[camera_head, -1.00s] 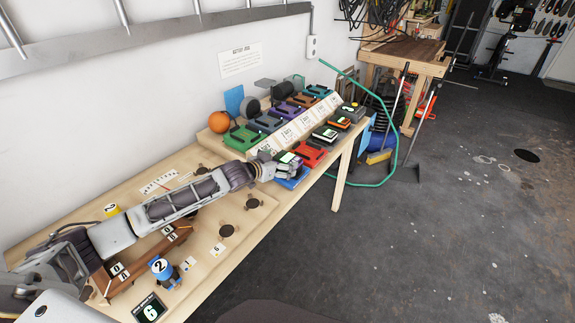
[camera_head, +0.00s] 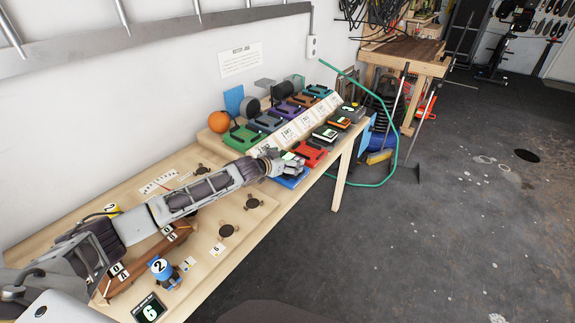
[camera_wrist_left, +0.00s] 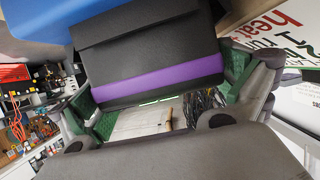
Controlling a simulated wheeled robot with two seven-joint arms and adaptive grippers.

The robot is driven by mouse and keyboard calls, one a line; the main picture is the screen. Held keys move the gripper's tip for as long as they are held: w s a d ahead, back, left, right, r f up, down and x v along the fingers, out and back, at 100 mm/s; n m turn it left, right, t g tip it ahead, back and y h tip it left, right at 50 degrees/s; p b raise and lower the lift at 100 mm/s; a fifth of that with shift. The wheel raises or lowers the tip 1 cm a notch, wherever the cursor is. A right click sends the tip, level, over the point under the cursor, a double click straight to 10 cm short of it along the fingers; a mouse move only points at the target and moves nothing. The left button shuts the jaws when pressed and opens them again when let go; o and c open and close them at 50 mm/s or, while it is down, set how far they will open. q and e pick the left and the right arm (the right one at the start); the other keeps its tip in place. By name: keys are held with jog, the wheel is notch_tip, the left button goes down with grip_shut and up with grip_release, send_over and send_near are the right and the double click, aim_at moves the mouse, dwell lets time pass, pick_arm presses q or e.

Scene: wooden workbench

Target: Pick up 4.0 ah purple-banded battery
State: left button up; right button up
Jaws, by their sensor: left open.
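The purple-banded battery (camera_wrist_left: 150,50) is a dark block with a purple stripe, large in the left wrist view. It sits between the two green-padded fingers of my left gripper (camera_wrist_left: 168,100), which are open on either side of it. In the head view my left gripper (camera_head: 284,166) is over the blue slot (camera_head: 291,182) at the front of the battery row. There the gripper hides most of the battery. Whether the fingers touch it I cannot tell. My right gripper is not in view.
Red (camera_head: 310,153) and dark slots with batteries continue to the right along the bench edge. Behind stand a sloped row of label cards (camera_head: 290,133) and coloured docks, with a green one (camera_head: 243,136) nearest. An orange ball (camera_head: 219,121) lies by the wall.

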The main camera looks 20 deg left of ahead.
aim_at(288, 157)
pick_arm(q)
jog(key=shift+c, duration=0.4)
jog(key=c, duration=0.7)
jog(key=shift+r, duration=0.1)
jog(key=c, duration=0.5)
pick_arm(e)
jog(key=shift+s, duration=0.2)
pick_arm(q)
jog(key=shift+r, duration=0.1)
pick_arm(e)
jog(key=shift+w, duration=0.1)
pick_arm(q)
jog(key=shift+w+r, duration=0.1)
jog(key=shift+r, duration=0.45)
notch_tip(288, 157, up, 8)
jog(key=shift+f+p, duration=0.25)
jog(key=shift+p, duration=0.2)
jog(key=shift+r, duration=0.6)
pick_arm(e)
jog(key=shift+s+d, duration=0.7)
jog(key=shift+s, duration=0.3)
